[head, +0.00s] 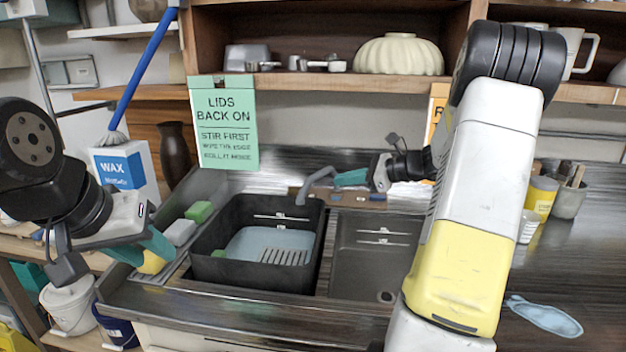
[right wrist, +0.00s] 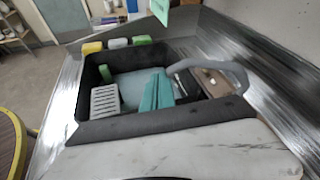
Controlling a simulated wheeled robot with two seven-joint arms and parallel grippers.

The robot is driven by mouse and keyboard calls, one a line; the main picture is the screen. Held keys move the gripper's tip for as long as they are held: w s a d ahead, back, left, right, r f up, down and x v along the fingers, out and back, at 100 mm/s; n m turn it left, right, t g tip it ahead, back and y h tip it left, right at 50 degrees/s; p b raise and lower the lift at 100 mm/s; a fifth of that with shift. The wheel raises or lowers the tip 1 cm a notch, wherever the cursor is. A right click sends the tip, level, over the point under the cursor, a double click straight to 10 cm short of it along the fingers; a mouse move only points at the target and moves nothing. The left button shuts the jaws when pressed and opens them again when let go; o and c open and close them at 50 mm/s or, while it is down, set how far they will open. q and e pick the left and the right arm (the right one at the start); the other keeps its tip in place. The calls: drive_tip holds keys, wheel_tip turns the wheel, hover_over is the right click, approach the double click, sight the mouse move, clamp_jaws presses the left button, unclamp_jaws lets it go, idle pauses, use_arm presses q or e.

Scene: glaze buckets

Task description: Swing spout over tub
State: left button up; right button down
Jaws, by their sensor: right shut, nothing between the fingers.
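The grey curved spout (head: 312,183) arches from the back of the sink, its free end over the back right part of the black tub (head: 208,268). The tub sits in the left basin. The spout also arches right of my fingers in the right wrist view (right wrist: 228,67). My right gripper (head: 338,180) is shut and empty, its teal fingers close beside the spout; I cannot tell whether they touch. In the right wrist view its fingers (right wrist: 156,90) appear against the tub's interior. My left gripper (head: 145,250) looks open and empty, left of the tub.
The right basin (head: 375,255) is bare. Green and white sponges (head: 190,222) line the sink's left ledge. A green sign (head: 225,125) hangs behind.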

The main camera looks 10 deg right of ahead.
sight(318, 177)
drive_tip(key=w+d+f+m+t, duration=0.3)
drive_tip(key=w+d+m, duration=0.15)
drive_tip(key=d, duration=0.35)
drive_tip(key=x, duration=1.3)
drive_tip(key=shift+f, duration=0.15)
drive_tip(key=shift+w, duration=0.15)
drive_tip(key=shift+w+a, duration=0.55)
drive_tip(key=shift+a, duration=0.3)
